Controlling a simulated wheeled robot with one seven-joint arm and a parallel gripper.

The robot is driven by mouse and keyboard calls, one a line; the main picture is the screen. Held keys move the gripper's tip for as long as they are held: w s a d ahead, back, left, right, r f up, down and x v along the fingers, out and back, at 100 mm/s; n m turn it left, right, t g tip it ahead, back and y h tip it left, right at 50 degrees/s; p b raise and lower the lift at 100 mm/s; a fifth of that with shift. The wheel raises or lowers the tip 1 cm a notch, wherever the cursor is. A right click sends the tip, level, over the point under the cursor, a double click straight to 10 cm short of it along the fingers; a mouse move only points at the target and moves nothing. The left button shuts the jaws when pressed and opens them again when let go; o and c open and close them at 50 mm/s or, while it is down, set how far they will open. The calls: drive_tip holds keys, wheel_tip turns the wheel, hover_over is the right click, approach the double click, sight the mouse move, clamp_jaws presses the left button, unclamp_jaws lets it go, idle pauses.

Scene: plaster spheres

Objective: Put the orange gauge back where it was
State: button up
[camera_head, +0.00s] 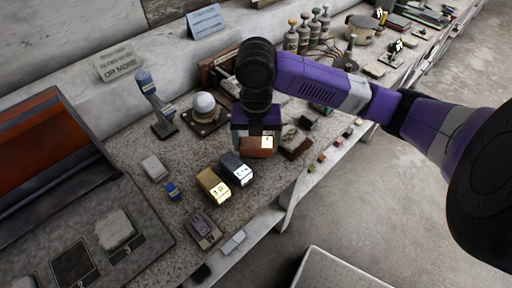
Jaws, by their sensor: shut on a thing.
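The orange gauge (256,148) is a small block with a bright label at its right end. My gripper (257,136) points down over it from above and is shut on it; the fingertips are mostly hidden behind the purple housing and the gauge. Whether the gauge touches the bench is hard to tell. A dark blue-grey gauge (236,170) stands just in front of it to the left. A yellow gauge (213,186) stands beside that one, further left and nearer. Both have bright label faces with marks too small to read.
A white sphere on a stand (204,106) and a blue-grey upright instrument (155,106) stand behind left. A wooden block (295,142) sits close on the right. A grey device (204,230) lies near the front edge. Bare speckled bench (270,185) shows right of the gauges.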

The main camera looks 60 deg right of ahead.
drive_tip(key=shift+f, duration=1.25)
drive_tip(key=shift+f, duration=0.15)
drive_tip(key=o, duration=0.9)
